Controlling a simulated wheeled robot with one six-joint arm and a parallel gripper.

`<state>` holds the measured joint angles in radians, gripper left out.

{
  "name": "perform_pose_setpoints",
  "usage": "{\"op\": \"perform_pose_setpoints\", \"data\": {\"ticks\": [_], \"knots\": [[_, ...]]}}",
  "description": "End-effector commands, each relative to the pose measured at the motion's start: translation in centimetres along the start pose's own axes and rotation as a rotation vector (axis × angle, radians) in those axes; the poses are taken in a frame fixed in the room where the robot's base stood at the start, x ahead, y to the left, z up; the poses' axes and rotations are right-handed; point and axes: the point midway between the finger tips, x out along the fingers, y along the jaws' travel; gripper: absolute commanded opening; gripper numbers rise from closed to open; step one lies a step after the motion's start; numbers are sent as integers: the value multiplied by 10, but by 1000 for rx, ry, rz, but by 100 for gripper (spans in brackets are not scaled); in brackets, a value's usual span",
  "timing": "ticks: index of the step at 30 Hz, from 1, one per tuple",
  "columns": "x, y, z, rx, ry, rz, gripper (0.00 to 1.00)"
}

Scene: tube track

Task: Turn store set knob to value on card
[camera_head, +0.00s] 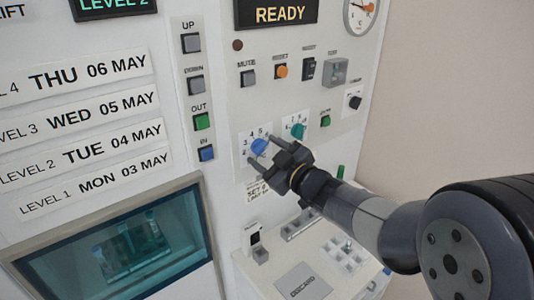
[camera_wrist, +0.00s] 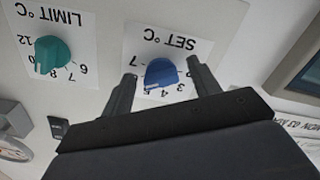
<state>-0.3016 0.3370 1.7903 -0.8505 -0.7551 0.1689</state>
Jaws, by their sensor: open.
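Several buttons line the panel, among them a green OUT button (camera_head: 202,121) and an orange RESET button (camera_head: 281,72). A display reads READY (camera_head: 279,13). Day cards (camera_head: 88,120) are at the left above a glass window (camera_head: 120,246). A ledge with a DISCARD plate (camera_head: 303,282) is below.

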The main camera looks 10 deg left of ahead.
Motion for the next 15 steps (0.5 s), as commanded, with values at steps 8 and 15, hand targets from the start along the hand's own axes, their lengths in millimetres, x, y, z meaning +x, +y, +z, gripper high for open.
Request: {"op": "perform_pose_setpoints", "data": {"ticks": [8,15], "knots": [[-21,1,1,-2,0,4,58],[-66,1,1,-1,0,5,58]]}}
